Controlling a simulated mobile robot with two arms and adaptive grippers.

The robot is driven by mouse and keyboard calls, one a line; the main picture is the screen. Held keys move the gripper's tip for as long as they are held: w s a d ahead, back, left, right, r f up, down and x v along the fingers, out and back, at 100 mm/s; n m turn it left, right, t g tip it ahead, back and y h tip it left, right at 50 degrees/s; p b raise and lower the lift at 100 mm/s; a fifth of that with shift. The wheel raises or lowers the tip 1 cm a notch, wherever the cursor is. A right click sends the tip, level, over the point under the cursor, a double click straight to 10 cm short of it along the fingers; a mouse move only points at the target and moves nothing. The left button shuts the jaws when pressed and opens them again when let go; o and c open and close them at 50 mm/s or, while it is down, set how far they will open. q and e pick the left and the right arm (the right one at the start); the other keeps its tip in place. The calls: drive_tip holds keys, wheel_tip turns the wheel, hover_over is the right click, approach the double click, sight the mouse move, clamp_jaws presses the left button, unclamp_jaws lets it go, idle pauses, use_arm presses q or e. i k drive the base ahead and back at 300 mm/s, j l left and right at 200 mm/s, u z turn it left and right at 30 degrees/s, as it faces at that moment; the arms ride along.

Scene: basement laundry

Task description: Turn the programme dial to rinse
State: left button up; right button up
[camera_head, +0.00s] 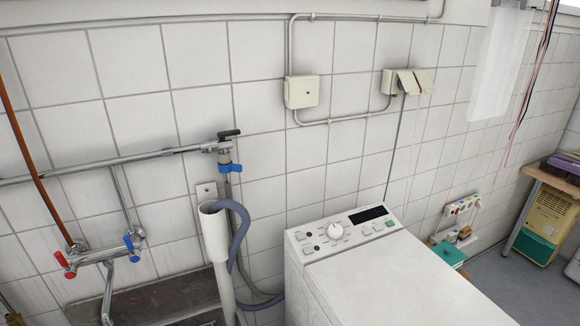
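The white programme dial (335,230) sits on the control panel (350,233) of a white top-loading washing machine (395,280). Small marks ring the dial, but they are too small to read. Buttons flank it, a green button (390,223) is at the right, and a dark display (368,214) is at the back of the panel. The machine's lid looks shut. Neither of my grippers shows in the head view.
A grey drain hose (240,225) hooks into a white standpipe (216,235) left of the machine. A tap with red and blue handles (100,256) hangs above a dark sink (150,295). A wooden table (545,180) stands at the far right. Space above the machine's lid is clear.

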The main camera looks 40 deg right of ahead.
sight(335, 231)
drive_tip(key=z, duration=1.65)
